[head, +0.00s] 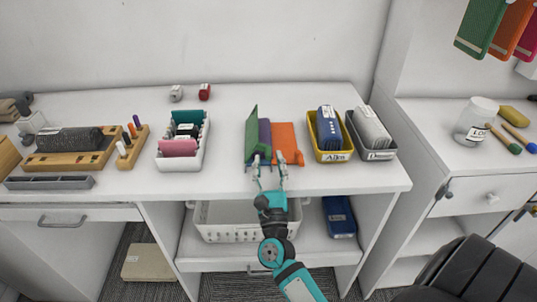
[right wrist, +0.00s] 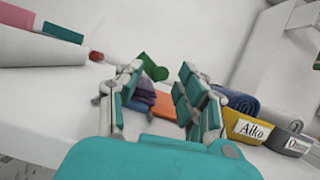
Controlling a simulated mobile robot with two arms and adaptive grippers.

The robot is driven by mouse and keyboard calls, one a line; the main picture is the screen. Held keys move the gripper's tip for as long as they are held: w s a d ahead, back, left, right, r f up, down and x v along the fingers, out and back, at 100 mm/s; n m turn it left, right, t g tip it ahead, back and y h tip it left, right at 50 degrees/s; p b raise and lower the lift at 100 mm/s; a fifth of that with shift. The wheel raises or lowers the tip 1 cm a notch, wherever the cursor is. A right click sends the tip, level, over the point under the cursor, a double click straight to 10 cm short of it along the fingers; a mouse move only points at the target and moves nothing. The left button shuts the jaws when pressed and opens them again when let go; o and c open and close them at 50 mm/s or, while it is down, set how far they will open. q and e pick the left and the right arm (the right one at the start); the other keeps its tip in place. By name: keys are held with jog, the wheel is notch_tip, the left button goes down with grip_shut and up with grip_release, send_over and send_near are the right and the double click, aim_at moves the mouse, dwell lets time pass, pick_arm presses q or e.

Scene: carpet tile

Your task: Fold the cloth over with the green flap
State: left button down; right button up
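The cloth lies near the front edge of the white worktop, with a green flap (head: 251,135), a purple middle (head: 264,138) and an orange part (head: 285,140). The green flap stands up steeply on the left side. My right gripper (head: 268,166) is at the near edge of the cloth, its fingers spread. In the right wrist view the open fingers (right wrist: 161,75) frame the green flap (right wrist: 153,67), purple part (right wrist: 146,93) and orange part (right wrist: 164,104); nothing shows gripped. Whether a fingertip touches the cloth cannot be told. My left gripper is not in view.
A yellow bin (head: 328,155) and a grey bin (head: 378,154) with rolled cloths stand close right of the cloth. A white bin (head: 182,163) stands to the left, with clear worktop between. A white basket (head: 225,232) sits on the shelf below.

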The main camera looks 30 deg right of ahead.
jog(key=shift+w+d+r, duration=0.25)
jog(key=shift+w+d, duration=0.05)
jog(key=shift+w, duration=0.2)
grip_shut()
